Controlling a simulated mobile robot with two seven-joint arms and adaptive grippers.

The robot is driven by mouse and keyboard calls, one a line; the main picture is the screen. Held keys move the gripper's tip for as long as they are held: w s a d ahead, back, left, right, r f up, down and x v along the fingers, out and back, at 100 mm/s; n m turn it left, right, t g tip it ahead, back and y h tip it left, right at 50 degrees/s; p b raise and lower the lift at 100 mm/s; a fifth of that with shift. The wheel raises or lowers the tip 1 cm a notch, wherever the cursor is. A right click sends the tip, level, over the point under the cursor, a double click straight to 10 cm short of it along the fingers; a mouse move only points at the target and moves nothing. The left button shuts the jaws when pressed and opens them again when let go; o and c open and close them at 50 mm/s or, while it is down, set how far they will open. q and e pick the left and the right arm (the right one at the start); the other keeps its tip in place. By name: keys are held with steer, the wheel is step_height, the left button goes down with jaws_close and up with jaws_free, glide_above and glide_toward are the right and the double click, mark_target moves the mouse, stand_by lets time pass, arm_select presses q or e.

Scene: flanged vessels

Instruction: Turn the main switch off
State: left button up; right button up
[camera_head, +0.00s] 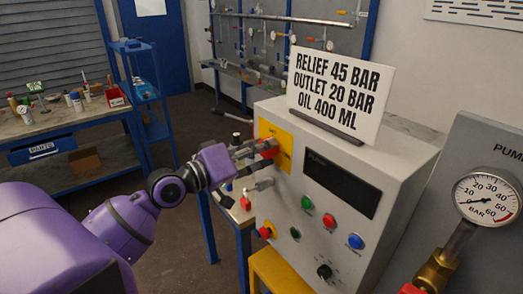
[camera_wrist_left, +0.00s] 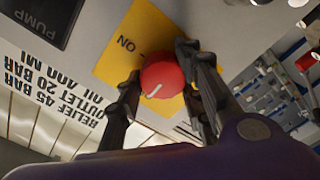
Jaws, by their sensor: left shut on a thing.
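The main switch is a red rotary knob (camera_head: 269,148) with a white mark, on a yellow plate (camera_head: 283,138) on the front of the grey control cabinet (camera_head: 330,190). My left gripper (camera_head: 262,152) is at the knob, its fingers around it. In the left wrist view the red knob (camera_wrist_left: 163,76) sits between the two dark fingers (camera_wrist_left: 160,85), and the word "ON" reads on the yellow plate (camera_wrist_left: 125,45) beside it. The white mark on the knob points obliquely. The fingers are shut on the knob. My right gripper is not in view.
The cabinet front also carries a dark display (camera_head: 340,183), a green button (camera_head: 307,202), a red button (camera_head: 329,221), a blue button (camera_head: 355,241) and a black knob (camera_head: 324,271). A white sign (camera_head: 340,93) stands on top. A pressure gauge (camera_head: 487,197) is at right.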

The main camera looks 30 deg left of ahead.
arm_select(q)
steer(key=shift+d+r, duration=0.1)
steer(key=o, duration=1)
steer(key=shift+d, duration=0.1)
steer(key=shift+o, duration=0.2)
steer(key=shift+s+a, duration=0.35)
steer(key=shift+s, duration=0.1)
steer(key=v, duration=1.1)
steer(key=shift+d, duration=0.15)
